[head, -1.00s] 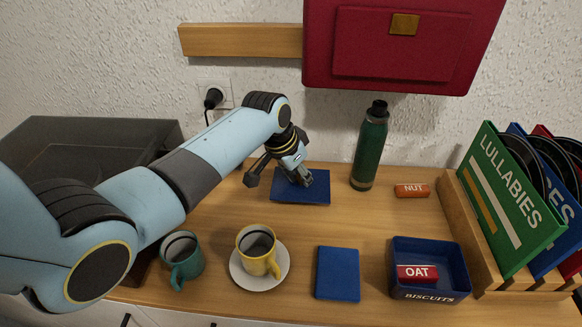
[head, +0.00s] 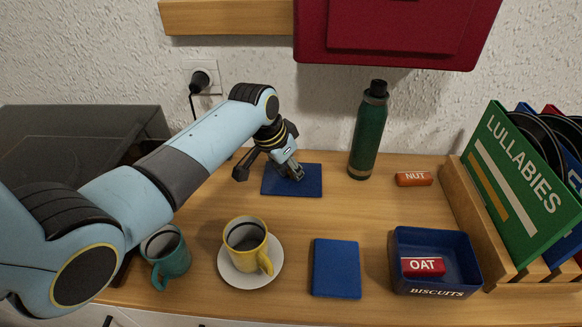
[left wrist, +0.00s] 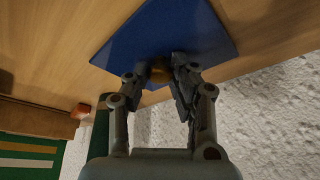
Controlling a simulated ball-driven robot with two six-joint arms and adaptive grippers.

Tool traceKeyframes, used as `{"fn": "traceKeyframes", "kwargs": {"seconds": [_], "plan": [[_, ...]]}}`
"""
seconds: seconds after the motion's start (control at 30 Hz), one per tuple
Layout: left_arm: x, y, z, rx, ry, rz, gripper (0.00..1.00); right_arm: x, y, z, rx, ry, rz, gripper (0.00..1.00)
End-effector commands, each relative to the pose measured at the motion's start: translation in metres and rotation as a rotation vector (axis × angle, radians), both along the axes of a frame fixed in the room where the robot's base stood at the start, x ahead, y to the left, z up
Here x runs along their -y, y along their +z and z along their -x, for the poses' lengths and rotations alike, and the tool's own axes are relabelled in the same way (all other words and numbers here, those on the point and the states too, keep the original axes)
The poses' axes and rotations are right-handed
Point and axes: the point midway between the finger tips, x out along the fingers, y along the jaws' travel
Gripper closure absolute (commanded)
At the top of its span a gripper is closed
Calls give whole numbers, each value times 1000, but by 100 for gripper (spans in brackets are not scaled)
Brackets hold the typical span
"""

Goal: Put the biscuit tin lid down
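The biscuit tin lid (head: 277,187) is a flat dark blue rectangle at the back of the wooden top, close to the wall. My left gripper (head: 296,174) reaches down over it. In the left wrist view the lid (left wrist: 200,35) has a small brass-coloured knob (left wrist: 160,72), and the left gripper (left wrist: 161,76) has its fingers closed around it. The lid looks level at or just above the wood; I cannot tell whether it touches. The open blue biscuit tin (head: 430,291) stands at front right with a red OAT bar (head: 423,266) inside. My right gripper is out of view.
A green bottle (head: 368,135) stands right of the lid, near an orange NUT bar (head: 414,179). A flat blue item (head: 336,268), a yellow mug (head: 246,236) on a saucer (head: 238,277) and a teal mug (head: 170,262) are in front. A record rack (head: 484,225) stands right.

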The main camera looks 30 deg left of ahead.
Motion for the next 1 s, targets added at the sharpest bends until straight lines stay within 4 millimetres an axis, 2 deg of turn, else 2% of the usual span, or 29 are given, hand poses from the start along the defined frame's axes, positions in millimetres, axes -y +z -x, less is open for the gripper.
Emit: {"fn": "traceKeyframes", "kwargs": {"seconds": [0.03, 0.17, 0.4, 0.53, 1.0], "plan": [[0, 0, 0, 0, 0, 0, 72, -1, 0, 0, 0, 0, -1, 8], [0, 0, 0, 0, 0, 0, 55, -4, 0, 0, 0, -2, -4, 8], [0, 0, 0, 1, 0, 0, 55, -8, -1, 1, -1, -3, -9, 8], [-1, 8, 1, 2, -1, -1, 55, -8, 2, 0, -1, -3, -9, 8], [-13, 97, 35, 3, -1, -3, 55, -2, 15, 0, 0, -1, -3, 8]]}}
